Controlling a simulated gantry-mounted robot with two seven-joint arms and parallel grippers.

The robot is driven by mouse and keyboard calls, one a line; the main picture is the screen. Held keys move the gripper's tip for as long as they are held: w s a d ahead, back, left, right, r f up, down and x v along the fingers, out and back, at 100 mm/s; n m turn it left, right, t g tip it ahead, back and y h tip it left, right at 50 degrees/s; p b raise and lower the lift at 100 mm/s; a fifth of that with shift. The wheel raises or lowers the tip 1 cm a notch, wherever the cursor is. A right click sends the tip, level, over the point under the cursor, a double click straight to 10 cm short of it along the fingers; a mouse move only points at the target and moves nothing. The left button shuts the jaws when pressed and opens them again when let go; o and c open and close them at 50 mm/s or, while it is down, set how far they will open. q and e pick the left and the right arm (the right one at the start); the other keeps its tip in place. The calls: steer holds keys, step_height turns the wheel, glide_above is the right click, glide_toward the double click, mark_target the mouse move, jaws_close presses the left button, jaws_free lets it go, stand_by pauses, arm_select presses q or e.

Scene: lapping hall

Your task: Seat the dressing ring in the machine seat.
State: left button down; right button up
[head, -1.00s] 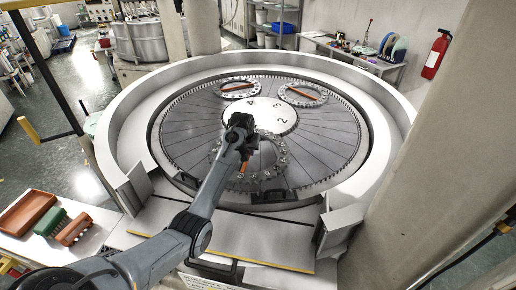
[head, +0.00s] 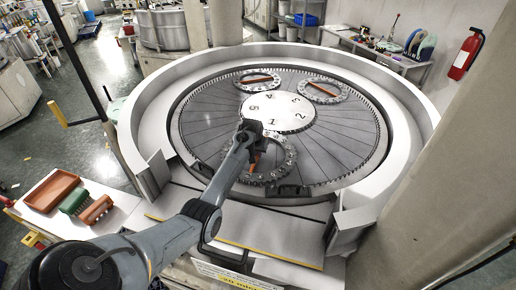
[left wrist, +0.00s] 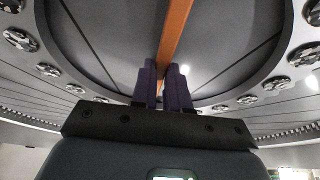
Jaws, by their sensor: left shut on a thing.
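The dressing ring (head: 289,166) is a grey ring edged with round studs, with an orange bar (head: 256,160) across it. It lies over the front part of the machine's segmented dark plate (head: 340,150), in front of the white numbered centre disc (head: 290,112). My left gripper (head: 257,148) is above the ring, shut on the orange bar. In the left wrist view its purple fingers (left wrist: 164,70) are around the bar (left wrist: 176,32), and the studded ring (left wrist: 50,70) curves around them. I cannot tell whether the ring rests on the plate or hangs just above. My right gripper is not in view.
Two similar rings with orange bars lie at the back left (head: 260,81) and back right (head: 322,92) of the plate. A high pale rim (head: 424,130) surrounds the machine.

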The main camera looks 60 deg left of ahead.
arm_select(q)
steer(key=shift+w+a+r, duration=0.1)
steer(key=shift+r, duration=0.05)
steer(key=c, duration=1.5)
jaws_free()
steer(key=shift+f, duration=0.25)
steer(key=o, duration=0.4)
steer(key=shift+r, duration=0.2)
steer(key=b+v, duration=0.1)
steer(key=v, duration=1.1)
